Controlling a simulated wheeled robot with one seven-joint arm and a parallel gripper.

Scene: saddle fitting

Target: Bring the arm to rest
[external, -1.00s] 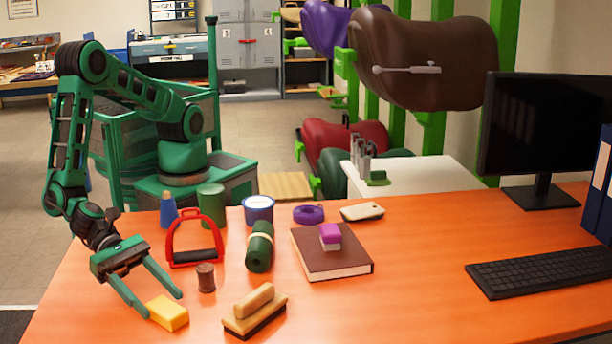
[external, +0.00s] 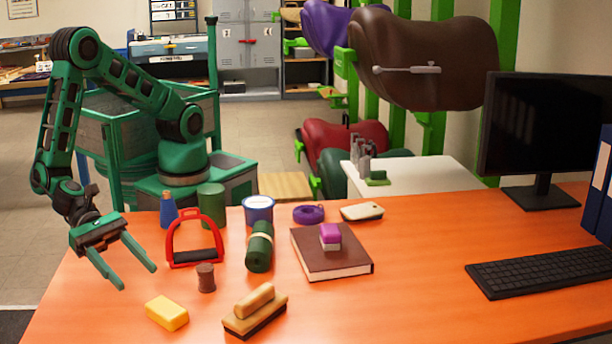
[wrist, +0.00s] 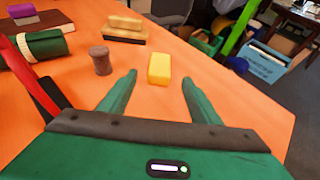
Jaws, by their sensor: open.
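My green gripper (external: 138,277) is open and empty above the left end of the orange table (external: 400,310). A yellow block (external: 167,313) lies on the table, apart from the fingers and in front of them. In the wrist view the yellow block (wrist: 160,68) shows beyond the gap between the open fingertips (wrist: 160,77). A red stirrup (external: 194,240) stands just right of my gripper, with a small brown spool (external: 206,278) beside it.
A wooden brush (external: 255,311), a green roll (external: 260,247) and a brown book (external: 331,252) with a pink-and-white block (external: 330,236) lie further right. A blue bottle (external: 168,211), a green cylinder (external: 211,206) and a tin (external: 258,210) stand behind. A keyboard (external: 540,270) and monitor (external: 545,130) are at right.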

